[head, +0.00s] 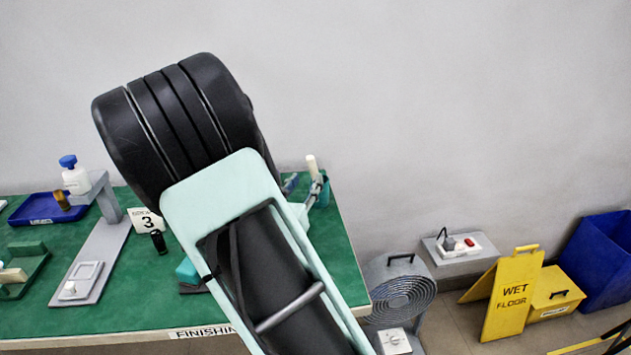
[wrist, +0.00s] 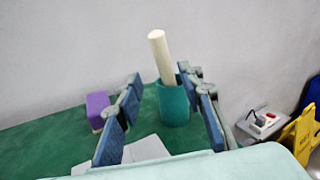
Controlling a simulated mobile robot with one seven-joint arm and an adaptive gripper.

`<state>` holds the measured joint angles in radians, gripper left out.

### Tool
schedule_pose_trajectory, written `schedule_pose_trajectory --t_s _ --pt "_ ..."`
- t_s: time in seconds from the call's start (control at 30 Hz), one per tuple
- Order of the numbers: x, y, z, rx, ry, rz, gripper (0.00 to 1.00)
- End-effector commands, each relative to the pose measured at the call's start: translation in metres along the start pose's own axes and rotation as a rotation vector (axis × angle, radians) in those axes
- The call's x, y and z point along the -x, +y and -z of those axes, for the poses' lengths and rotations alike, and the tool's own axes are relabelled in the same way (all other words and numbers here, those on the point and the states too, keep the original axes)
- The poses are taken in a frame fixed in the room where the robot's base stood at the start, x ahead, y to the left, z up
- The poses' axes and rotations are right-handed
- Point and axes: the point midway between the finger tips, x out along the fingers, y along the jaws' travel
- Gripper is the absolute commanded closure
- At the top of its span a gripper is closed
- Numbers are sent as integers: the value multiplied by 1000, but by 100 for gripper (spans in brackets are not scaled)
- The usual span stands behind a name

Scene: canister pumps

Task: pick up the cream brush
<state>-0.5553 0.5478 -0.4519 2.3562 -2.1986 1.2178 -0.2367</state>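A cream cylindrical stick, seemingly the cream brush (wrist: 160,55), stands tilted to the left in a teal cup (wrist: 173,105) on the green table. Its lower end is hidden inside the cup. In the head view the top of the cream brush (head: 312,163) shows just above my gripper (head: 304,186), and a strip of the teal cup (head: 325,194) shows beside a finger. In the wrist view my gripper (wrist: 160,77) is open, its blue-padded fingers spread wide. The brush rises between them, with the right finger overlapping the cup's right side. Nothing is held.
A purple block (wrist: 97,110) lies left of my left finger. The table also bears a blue tray (head: 42,209), a grey pump stand (head: 96,255), a number 3 sign (head: 146,222) and a dark bottle (head: 158,241). A grey wall is behind.

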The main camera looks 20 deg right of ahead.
Motion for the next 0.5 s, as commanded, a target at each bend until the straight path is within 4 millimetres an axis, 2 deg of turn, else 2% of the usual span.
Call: schedule_pose_trajectory --t_s 0.3,0.5 --pt "-41 -8 0 -1 -2 3 65" --pt "-53 -8 -1 0 0 1 65"
